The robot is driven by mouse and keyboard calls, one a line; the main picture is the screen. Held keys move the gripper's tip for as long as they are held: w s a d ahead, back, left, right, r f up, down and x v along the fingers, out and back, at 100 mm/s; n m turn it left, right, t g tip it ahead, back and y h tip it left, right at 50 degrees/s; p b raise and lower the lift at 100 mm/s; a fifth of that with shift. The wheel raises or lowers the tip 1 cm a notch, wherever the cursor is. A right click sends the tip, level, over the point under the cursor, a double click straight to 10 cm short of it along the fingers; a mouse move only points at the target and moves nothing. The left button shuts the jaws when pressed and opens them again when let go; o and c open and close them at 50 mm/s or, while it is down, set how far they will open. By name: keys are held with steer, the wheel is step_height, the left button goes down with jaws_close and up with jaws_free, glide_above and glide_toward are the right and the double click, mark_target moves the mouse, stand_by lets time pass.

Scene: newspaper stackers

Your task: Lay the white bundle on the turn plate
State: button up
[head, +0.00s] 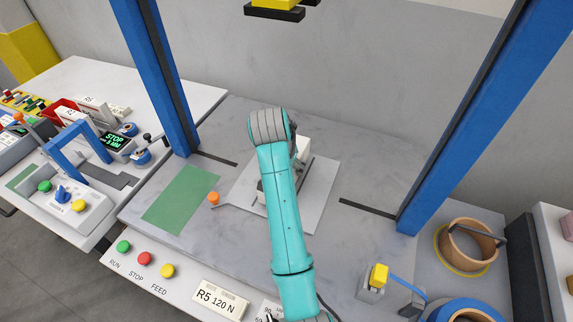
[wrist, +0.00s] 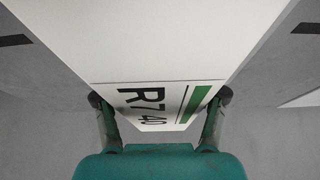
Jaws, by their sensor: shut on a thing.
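The white bundle (wrist: 150,50) fills the middle of the wrist view, with a label reading R7 40 and a green stripe on its near end. My gripper (wrist: 160,98) is shut on it, one finger at each side of that end. In the head view the bundle (head: 303,150) shows only in part behind my arm, over the light grey turn plate (head: 318,190). My arm hides my gripper there and much of the plate. I cannot tell whether the bundle touches the plate.
Blue posts (head: 155,75) and (head: 470,110) stand on both sides of the marble-like table. A green mat (head: 181,200) and an orange knob (head: 213,198) lie left of the plate. A yellow-and-black head (head: 275,8) hangs above. Buttons (head: 145,258) line the front edge.

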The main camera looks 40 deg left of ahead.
steer(key=shift+f, duration=0.5)
stand_by(0.3)
steer(key=o, duration=1.9)
steer(key=shift+f, duration=0.1)
steer(key=v, duration=0.7)
steer(key=shift+s+r, duration=0.1)
steer(key=shift+r, duration=0.2)
